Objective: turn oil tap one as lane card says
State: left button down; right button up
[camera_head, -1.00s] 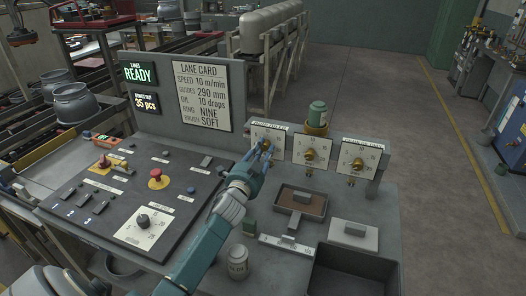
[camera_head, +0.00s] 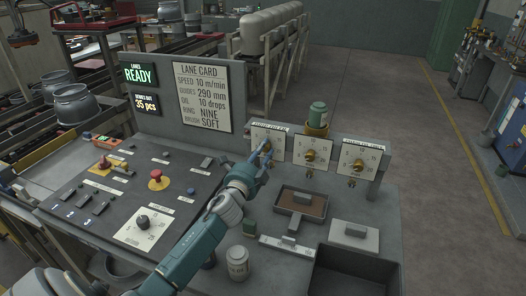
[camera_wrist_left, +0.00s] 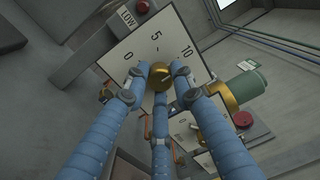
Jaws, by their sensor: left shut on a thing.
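The lane card (camera_head: 201,97) on the upright panel reads oil 10 drops. Three dial plates with brass taps stand in a row along the console's back edge. My left gripper (camera_head: 265,152) is at the leftmost dial plate (camera_head: 257,133), its blue fingers around the tap knob. In the left wrist view the fingers (camera_wrist_left: 160,88) close around the brass knob (camera_wrist_left: 161,72). The dial face (camera_wrist_left: 146,50) there shows 0, 5 and 10. The fingers partly cover the knob, and I cannot tell its setting. My right gripper is not in view.
A green-topped oil cup (camera_head: 317,116) stands behind the middle dial (camera_head: 312,151). The right dial (camera_head: 358,160) is free. A brown tray (camera_head: 301,204), a white jar (camera_head: 238,263) and a dark bin (camera_head: 350,275) lie in front. A red button (camera_head: 156,175) is on the left console.

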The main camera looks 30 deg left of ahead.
pick_arm(q)
jog(key=shift+d, duration=0.1)
jog(key=c, duration=1.5)
grip_release()
jog(key=shift+o, duration=0.2)
jog(key=v, duration=1.2)
